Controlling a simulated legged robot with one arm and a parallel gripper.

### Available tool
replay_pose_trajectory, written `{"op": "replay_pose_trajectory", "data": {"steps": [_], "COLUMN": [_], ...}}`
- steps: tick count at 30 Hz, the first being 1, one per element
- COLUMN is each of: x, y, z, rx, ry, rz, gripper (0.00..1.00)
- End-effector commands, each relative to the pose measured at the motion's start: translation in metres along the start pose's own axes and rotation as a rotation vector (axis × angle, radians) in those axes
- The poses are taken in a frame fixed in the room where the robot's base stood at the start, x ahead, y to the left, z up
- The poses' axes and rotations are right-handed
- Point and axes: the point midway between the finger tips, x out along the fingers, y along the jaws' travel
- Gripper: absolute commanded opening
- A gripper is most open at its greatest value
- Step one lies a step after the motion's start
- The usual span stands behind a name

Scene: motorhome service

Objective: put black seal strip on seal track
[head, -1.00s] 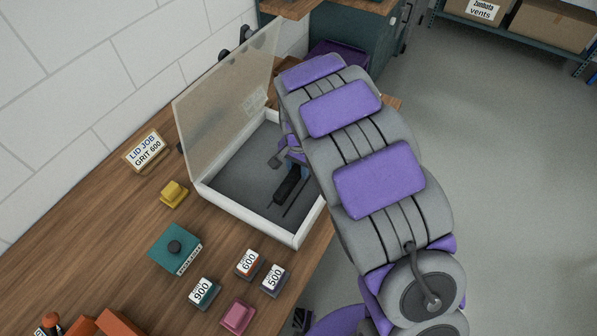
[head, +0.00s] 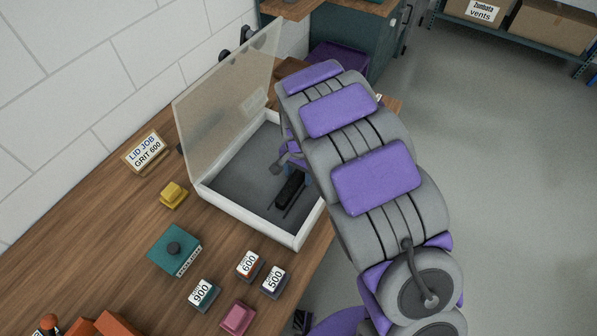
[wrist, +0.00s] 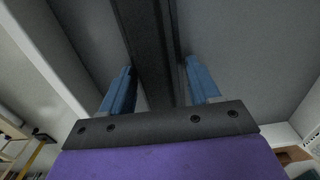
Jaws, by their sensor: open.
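The black seal strip (wrist: 146,45) shows in the wrist view as a long dark band on a grey surface, running away between my fingers. A thinner dark line (wrist: 176,45) runs along its right side; I cannot tell whether it is the seal track or a shadow. My gripper (wrist: 158,66) is open, with one blue finger on each side of the band and gaps between. I cannot tell its height above the band. In the head view, a black piece (head: 290,189) lies low in the white frame (head: 250,226), beside my arm, which hides part of the frame.
A translucent lid (head: 228,110) stands raised at the frame's wall side. On the wooden bench are a yellow block (head: 173,194), a teal box (head: 176,249), a pink block (head: 237,317) and numbered 900 (head: 204,293), 600 (head: 249,265) and 500 (head: 273,281) blocks. The floor at right is clear.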

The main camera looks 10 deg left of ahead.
Motion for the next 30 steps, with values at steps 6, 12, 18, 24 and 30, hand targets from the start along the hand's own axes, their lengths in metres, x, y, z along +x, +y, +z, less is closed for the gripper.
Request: {"op": "replay_pose_trajectory", "data": {"steps": [6,12,18,24,30], "x": [-0.013,-0.044,-0.087,-0.116,-0.122], "y": [0.000,0.000,-0.001,0.001,0.000], "z": [-0.001,-0.001,-0.002,-0.001,0.000], "rx": [0.000,0.000,0.001,0.001,0.001], "ry": [0.001,0.002,0.005,0.000,0.000], "rz": [-0.002,-0.003,-0.005,0.000,0.000], "gripper": [0.61,0.61,0.61,0.61,0.61]}}
